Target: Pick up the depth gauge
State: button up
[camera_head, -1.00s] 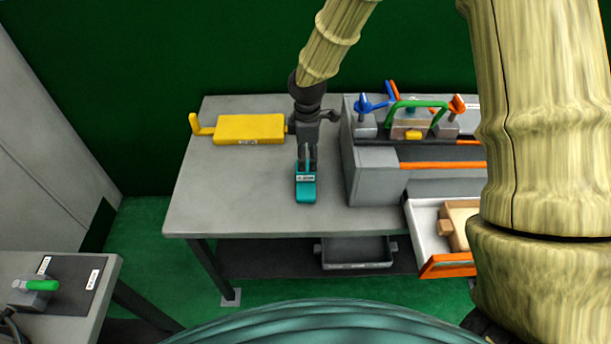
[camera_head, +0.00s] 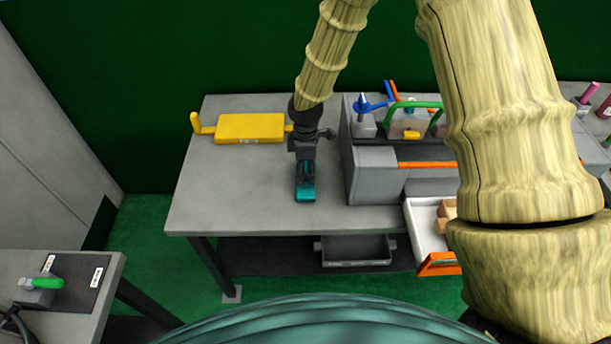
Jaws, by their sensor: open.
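A small teal piece (camera_head: 305,196), likely the depth gauge, lies on the grey worktable (camera_head: 230,190), left of the grey block. My gripper (camera_head: 305,182) points down right over it, with its dark fingers at the piece's upper part. The fingers are open. They and the wrist cover the far part of the piece, and I cannot tell whether they touch it.
A yellow box with a handle (camera_head: 249,128) lies behind and left of my gripper. The grey machine block (camera_head: 376,176) stands close on the right. An open drawer (camera_head: 428,232) juts out at the front right. The table's left front is clear.

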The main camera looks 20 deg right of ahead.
jog(key=c, duration=1.1)
jog(key=shift+r, duration=0.1)
